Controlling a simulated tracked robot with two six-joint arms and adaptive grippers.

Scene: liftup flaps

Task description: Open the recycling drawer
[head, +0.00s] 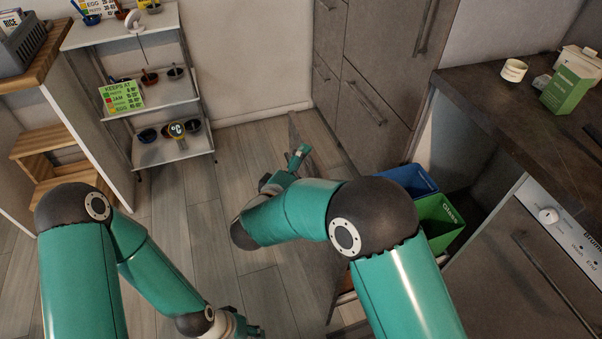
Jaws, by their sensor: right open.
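The recycling drawer stands pulled out from under the counter, with a blue bin (410,180) and a green bin (440,222) marked "Glass" showing inside. Its grey front panel (297,132) is seen nearly edge-on, and my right arm covers much of it. My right gripper (298,158) is open and empty, close to the panel's upper far part; I cannot tell whether it touches. My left gripper (246,331) is low at the bottom edge of the head view, cut off, so its fingers cannot be read.
A tall grey cabinet (375,75) stands behind the drawer. A white shelf rack (165,100) and wooden steps (45,150) stand at left. The wooden floor (200,220) between is clear.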

